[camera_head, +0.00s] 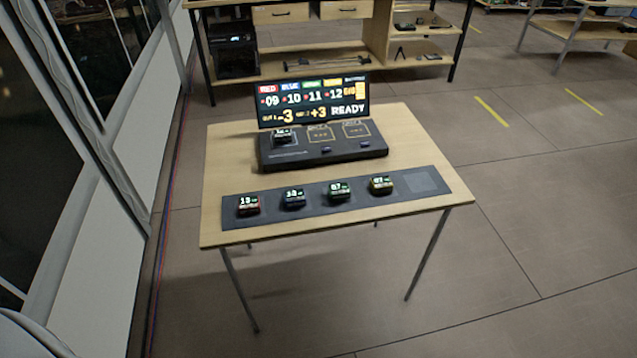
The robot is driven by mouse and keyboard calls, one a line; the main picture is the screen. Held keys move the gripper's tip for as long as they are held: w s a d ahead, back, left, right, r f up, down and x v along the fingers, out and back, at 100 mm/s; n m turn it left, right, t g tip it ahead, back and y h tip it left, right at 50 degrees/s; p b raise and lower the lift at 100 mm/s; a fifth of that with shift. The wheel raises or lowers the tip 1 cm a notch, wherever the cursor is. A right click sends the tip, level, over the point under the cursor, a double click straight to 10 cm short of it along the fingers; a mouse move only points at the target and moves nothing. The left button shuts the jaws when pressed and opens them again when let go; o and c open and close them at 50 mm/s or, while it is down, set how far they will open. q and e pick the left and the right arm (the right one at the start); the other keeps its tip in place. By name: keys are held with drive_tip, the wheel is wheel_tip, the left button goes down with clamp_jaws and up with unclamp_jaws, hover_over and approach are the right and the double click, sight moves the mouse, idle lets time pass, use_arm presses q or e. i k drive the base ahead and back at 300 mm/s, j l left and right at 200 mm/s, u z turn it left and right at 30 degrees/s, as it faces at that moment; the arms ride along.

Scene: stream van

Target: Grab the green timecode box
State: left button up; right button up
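The green timecode box (340,191) sits on a dark mat (421,181) along the near side of a small wooden table (215,182). It is third from the left in a row of small boxes. Its small lit display faces up and seems to read 07. The red box (248,205) and blue box (293,199) are to its left, and the yellow box (381,185) is to its right. The boxes stand apart. Neither of my grippers is in view.
A dark console (345,149) with a lit screen (313,99) stands behind the mat, with another small box (282,136) on its left part. A wooden workbench (375,65) stands behind the table. Floor (540,200) to the right is clear. A wall runs along the left.

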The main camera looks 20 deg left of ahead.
sight(341, 191)
drive_tip(key=i+u, duration=0.65)
drive_tip(key=u, duration=0.25)
